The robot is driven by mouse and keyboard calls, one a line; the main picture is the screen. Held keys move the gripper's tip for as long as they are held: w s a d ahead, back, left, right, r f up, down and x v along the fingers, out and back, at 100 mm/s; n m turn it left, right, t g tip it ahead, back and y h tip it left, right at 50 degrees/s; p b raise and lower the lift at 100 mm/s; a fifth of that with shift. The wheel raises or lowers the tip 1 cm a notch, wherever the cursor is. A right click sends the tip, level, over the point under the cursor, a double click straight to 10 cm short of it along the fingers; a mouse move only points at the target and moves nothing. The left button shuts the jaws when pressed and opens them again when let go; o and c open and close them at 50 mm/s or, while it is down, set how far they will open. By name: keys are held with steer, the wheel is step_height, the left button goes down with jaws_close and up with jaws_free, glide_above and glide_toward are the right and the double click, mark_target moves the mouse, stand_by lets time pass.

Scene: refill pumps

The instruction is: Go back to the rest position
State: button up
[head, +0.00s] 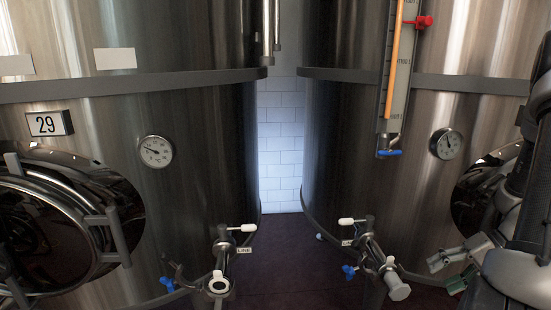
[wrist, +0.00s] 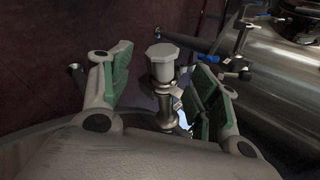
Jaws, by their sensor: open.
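My gripper (head: 462,262) is at the lower right of the head view, in front of the right tank. In the wrist view my gripper (wrist: 162,75) shows two green-padded fingers spread wide apart with nothing held. A capped metal valve fitting (wrist: 162,65) appears between and beyond the fingers in the wrist view; I cannot tell its exact distance. In the head view, the right tank's valve (head: 372,255) has a white handle, a blue tap and a pale round end. It stands left of my gripper, apart from it.
Two large steel tanks, left (head: 200,110) and right (head: 330,150), flank a narrow gap with a white tiled wall (head: 280,150). The left tank's valve (head: 222,265) juts out low. A sight gauge (head: 397,70) hangs on the right tank. Dark floor (head: 285,265) shows between.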

steer(key=s+a+r+n+h, duration=0.1)
steer(key=s+a+r+h, duration=0.2)
steer(key=r, duration=0.6)
steer(key=s+a+r+n+t+h, duration=0.1)
steer(key=s+a+r+n+h, duration=0.1)
steer(key=r, duration=0.7)
steer(key=s+a+r+n+t+h, duration=0.1)
steer(key=s+a+r+h, duration=0.2)
steer(key=a+r, duration=0.3)
step_height(320, 180, up, 4)
steer(key=shift+s+a+f+n+h, duration=0.2)
steer(key=shift+s+n+h, duration=0.15)
steer(key=shift+s, duration=0.55)
